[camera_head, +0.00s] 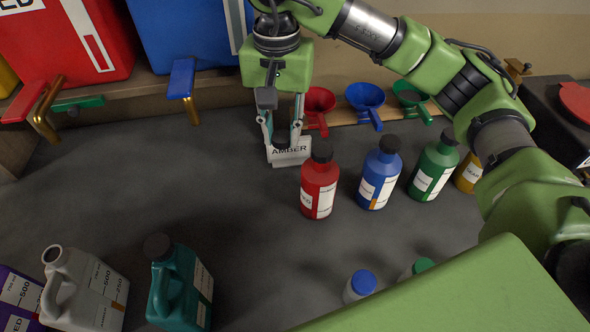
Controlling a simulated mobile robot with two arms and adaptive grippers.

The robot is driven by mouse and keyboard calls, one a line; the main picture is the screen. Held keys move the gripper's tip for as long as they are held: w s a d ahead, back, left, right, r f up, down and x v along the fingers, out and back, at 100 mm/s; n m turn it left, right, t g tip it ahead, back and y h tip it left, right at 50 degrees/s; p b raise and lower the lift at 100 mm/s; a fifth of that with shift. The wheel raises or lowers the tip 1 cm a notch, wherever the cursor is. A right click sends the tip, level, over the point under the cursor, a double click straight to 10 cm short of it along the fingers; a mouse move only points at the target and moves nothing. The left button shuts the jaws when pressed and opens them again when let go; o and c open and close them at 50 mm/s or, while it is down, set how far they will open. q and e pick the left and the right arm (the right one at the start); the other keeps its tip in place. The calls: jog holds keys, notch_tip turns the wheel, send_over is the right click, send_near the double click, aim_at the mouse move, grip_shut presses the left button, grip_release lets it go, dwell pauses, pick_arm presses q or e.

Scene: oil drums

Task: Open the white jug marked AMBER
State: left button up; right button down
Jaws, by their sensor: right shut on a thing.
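A white jug (92,290) stands at the lower left, its neck uncovered and open, with measure marks on its side. My right gripper (283,142) points down at the back middle of the counter, shut on a small black thing that looks like a cap. A white piece marked AMBER (291,154) is right at the fingertips; I cannot tell whether they touch it. My left gripper is not in view.
A teal jug (178,285) with a black cap and a purple jug (18,298) flank the white jug. Red (319,187), blue (377,178) and green (433,170) bottles stand right of the gripper. Funnels (365,97) and drums (66,42) line the back. The counter's middle-left is clear.

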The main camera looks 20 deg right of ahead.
jog(key=shift+w, duration=0.15)
jog(key=p, duration=0.4)
send_over(283, 195)
notch_tip(283, 195, down, 14)
jog(key=shift+r, duration=0.15)
notch_tip(283, 195, down, 3)
jog(key=shift+r+p, duration=0.1)
jog(key=shift+p, duration=0.5)
jog(key=shift+f, duration=0.45)
jog(key=shift+f, duration=0.1)
jog(key=shift+f, duration=0.1)
jog(key=c, duration=2)
grip_release()
